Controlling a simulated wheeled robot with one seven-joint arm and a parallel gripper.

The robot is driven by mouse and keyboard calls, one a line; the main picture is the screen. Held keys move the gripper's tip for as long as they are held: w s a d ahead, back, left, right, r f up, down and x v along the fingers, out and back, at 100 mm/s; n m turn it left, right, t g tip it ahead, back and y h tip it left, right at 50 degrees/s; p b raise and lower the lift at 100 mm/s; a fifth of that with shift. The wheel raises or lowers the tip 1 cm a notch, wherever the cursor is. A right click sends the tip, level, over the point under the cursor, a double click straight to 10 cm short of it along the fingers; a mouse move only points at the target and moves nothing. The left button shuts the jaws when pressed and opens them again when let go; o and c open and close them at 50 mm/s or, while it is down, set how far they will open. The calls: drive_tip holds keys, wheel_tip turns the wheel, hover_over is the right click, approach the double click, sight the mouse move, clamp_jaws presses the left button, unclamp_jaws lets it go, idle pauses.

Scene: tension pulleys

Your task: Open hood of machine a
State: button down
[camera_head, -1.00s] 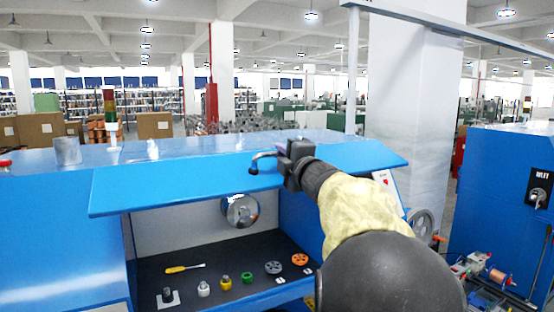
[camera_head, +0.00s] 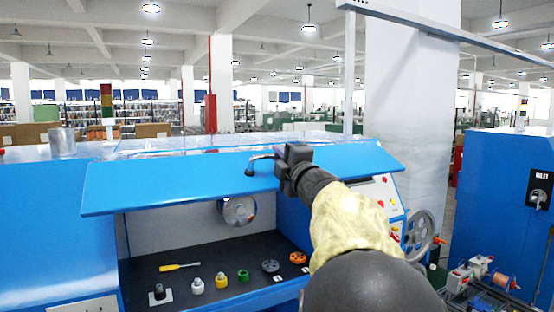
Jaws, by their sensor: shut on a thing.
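The blue hood (camera_head: 190,178) of the machine is partly raised and tilted over an open bay. A curved dark metal handle (camera_head: 252,163) is fixed on its outer face, right of the middle. My gripper (camera_head: 279,160) is shut on the handle, coming in from the right. The gripper and arm hide the right part of the hood and the handle's right end. The blue machine body (camera_head: 60,235) fills the left of the head view.
Inside the bay, a yellow screwdriver (camera_head: 178,267), a green part (camera_head: 243,275), an orange pulley (camera_head: 298,258) and other small parts lie on the dark floor (camera_head: 220,250). A handwheel (camera_head: 420,236) is at the right. A second blue machine (camera_head: 495,200) stands further right.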

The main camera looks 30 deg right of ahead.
drive_tip(key=c, duration=1.5)
unclamp_jaws()
drive_tip(key=shift+c, duration=0.2)
drive_tip(key=shift+s, duration=0.1)
drive_tip(key=b+v, duration=0.4)
drive_tip(key=v, duration=1.3)
